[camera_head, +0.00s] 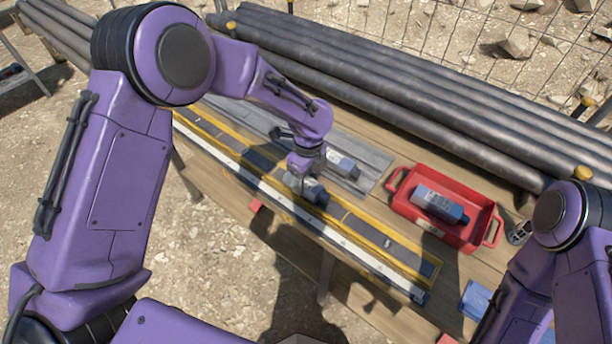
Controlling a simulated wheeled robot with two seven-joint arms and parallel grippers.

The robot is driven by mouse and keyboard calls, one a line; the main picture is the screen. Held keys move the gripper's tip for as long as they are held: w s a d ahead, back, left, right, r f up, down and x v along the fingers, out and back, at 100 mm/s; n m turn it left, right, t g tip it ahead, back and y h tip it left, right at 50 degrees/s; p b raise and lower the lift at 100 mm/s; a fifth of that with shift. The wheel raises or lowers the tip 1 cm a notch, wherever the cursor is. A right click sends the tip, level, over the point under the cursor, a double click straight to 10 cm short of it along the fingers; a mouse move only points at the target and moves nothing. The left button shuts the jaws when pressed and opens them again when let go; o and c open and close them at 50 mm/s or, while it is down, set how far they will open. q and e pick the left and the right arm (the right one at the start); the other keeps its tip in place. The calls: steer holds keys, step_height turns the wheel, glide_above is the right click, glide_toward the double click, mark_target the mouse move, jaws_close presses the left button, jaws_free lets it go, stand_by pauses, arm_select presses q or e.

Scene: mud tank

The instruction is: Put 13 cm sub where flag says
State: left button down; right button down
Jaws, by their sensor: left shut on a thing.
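My left gripper (303,178) reaches down over the yellow-edged long board (385,243) and is shut on a grey-blue cylindrical sub (313,191). The fingertips are partly hidden by the wrist. The sub lies on its side at the board; I cannot tell whether it touches it. A second grey sub (342,164) lies just behind, on a grey mat (372,178). A third blue-grey sub (437,204) lies in a red tray (472,237) to the right. I cannot make out a flag, and sub lengths are not readable. My right arm shows at the right edge; its gripper is out of view.
A white ruled strip (345,243) runs along the board's front edge. Long dark pipes (430,105) lie behind the wooden table. A round gauge-like item (520,233) sits right of the tray, and a blue object (477,299) lies nearer. Wire fencing stands behind.

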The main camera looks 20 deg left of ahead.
arm_select(q)
jaws_free()
step_height(320, 180, up, 7)
steer(key=p, duration=0.8)
steer(key=shift+r, duration=0.15)
